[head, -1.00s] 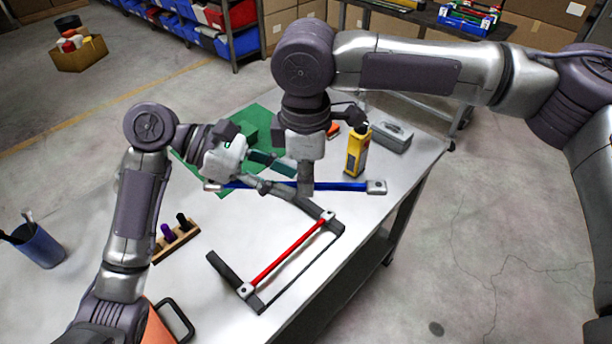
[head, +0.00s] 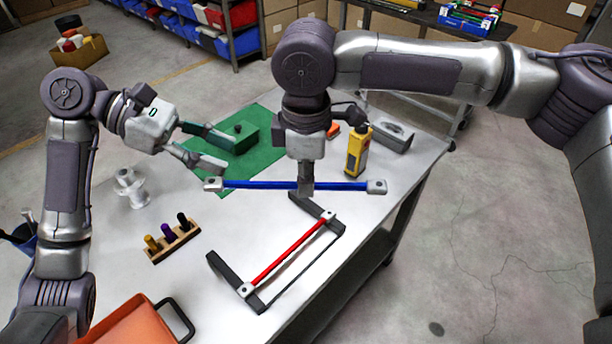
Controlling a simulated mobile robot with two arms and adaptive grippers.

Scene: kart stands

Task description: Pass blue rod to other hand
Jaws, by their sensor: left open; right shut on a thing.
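The blue rod (head: 255,184) lies level across the middle of the head view, with a grey fitting at each end. My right gripper (head: 305,188) points down and is shut on the rod a little right of its middle. My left gripper (head: 225,152) is open and empty, behind and left of the rod. Its near finger is close to the rod's left end fitting; I cannot tell whether they touch. The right gripper's fingers hide a short part of the rod.
A black frame with a red rod (head: 290,252) lies in front. A wooden holder (head: 172,240), white spool (head: 132,186) and orange tray (head: 128,325) are left.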

